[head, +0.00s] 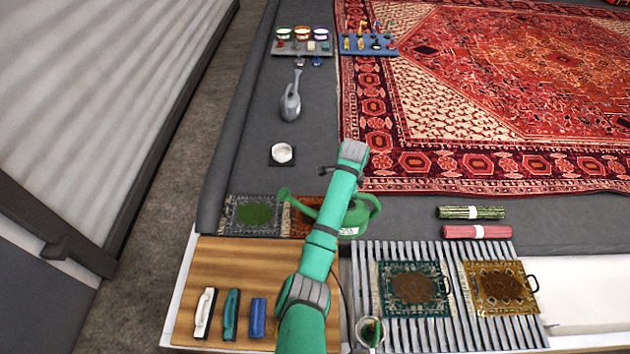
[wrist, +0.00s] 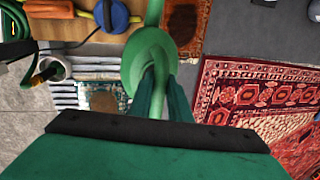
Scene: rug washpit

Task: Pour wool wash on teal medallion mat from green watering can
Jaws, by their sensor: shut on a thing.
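The green watering can (head: 357,216) is held above the floor just behind the wooden board and slatted rack, its spout toward the left. My arm covers part of it in the head view. In the wrist view my gripper (wrist: 165,98) is shut on the green watering can (wrist: 140,55), whose body fills the upper middle. The teal medallion mat (head: 384,301) lies flat on the slatted rack, to the right of and nearer than the can, with a brown patch over its middle. My fingertips are hidden in the head view.
A gold mat (head: 472,295) lies right of the teal one on the slatted rack (head: 360,275). Brushes (head: 231,312) lie on the wooden board (head: 265,270). A small bucket (head: 369,331) stands at the rack's front.

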